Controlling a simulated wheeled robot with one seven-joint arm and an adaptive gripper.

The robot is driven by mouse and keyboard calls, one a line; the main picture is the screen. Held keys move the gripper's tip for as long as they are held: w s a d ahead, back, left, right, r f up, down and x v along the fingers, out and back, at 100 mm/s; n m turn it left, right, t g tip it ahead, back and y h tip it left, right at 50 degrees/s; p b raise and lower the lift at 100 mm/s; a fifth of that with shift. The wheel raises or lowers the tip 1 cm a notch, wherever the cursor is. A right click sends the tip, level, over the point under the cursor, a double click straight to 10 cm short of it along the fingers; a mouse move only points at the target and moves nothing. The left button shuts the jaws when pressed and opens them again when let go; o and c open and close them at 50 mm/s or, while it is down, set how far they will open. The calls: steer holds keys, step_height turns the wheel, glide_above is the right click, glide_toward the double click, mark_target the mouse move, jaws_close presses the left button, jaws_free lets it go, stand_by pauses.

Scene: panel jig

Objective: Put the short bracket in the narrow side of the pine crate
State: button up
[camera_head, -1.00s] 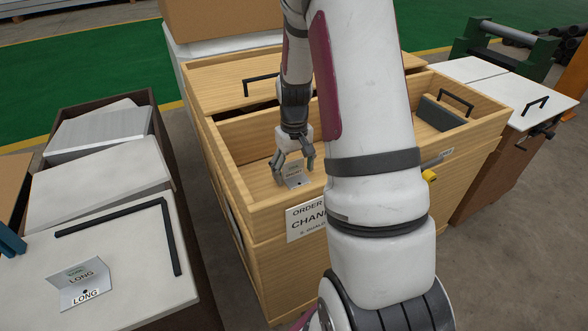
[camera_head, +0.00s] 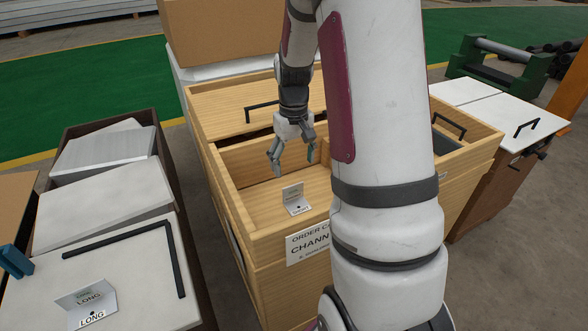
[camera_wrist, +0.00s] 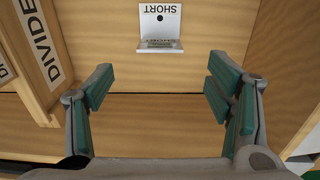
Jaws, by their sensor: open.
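The short bracket (camera_head: 295,200), a small pale angle piece marked SHORT, sits on the floor of the left compartment of the pine crate (camera_head: 236,212), near its front wall. It also shows at the top of the wrist view (camera_wrist: 160,27), clear of the fingers. My gripper (camera_head: 291,160) is open and empty, above and behind the bracket. It also shows open in the wrist view (camera_wrist: 160,90). My arm hides the crate's middle and much of the divider, so I cannot compare the compartment widths in full.
A long bracket (camera_head: 88,305), marked LONG, sits on a white panel at the lower left. A DIVIDER label (camera_wrist: 38,38) shows in the wrist view. A white-topped cabinet (camera_head: 500,118) stands at right.

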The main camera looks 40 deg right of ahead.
steer(key=s+a+r+n, duration=0.1)
steer(key=s+a+r, duration=0.4)
steer(key=a+r, duration=0.25)
steer(key=s+a+r+n, duration=0.1)
steer(key=s+a+r, duration=0.4)
steer(key=a+r, duration=0.25)
steer(key=s+a, duration=0.4)
steer(key=s, duration=0.5)
steer(key=s+a+r+n, duration=0.1)
steer(key=s+a, duration=0.3)
steer(key=s, duration=0.5)
steer(key=shift+s+a, duration=0.2)
steer(key=shift+a, duration=0.1)
steer(key=shift+r, duration=0.15)
step_height(320, 180, up, 29)
steer(key=t+p, duration=0.4)
steer(key=p, duration=2.3)
steer(key=shift+d+r+p, duration=0.15)
steer(key=shift+d+p, duration=0.1)
steer(key=shift+p, duration=0.1)
